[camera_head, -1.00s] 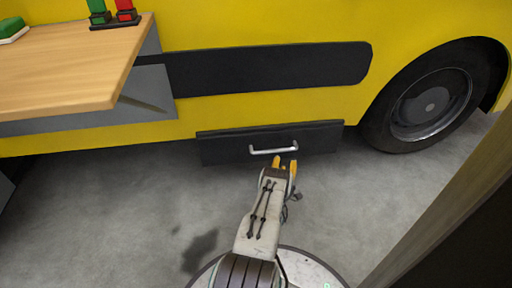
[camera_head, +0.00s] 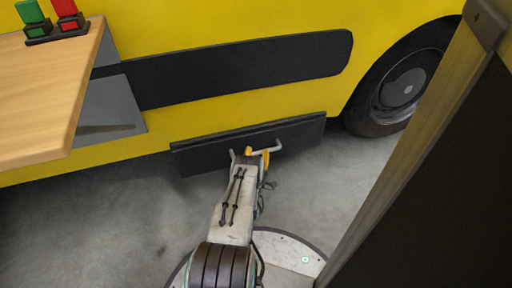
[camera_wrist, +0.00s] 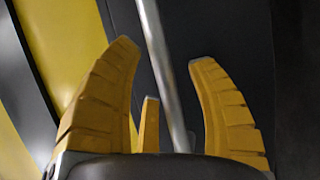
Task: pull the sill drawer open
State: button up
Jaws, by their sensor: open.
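The sill drawer (camera_head: 205,155) is a dark panel low on the yellow vehicle's side, and it looks closed. Its silver bar handle (camera_head: 291,146) runs across the front, partly hidden by my gripper in the head view. The fingers show gaps to the bar on both sides. Whether the bar touches the gripper's base is hidden.
A wooden table top (camera_head: 45,90) with a rack of red and green items (camera_head: 58,28) juts out at the left. A post with a dark panel (camera_head: 420,140) stands close on the right. A wheel (camera_head: 395,90) is beyond the drawer. Grey floor (camera_head: 110,225) is clear at the left.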

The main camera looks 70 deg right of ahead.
jog(key=shift+w+d, duration=0.1)
jog(key=shift+d, duration=0.3)
jog(key=shift+o, duration=0.2)
grip_shut()
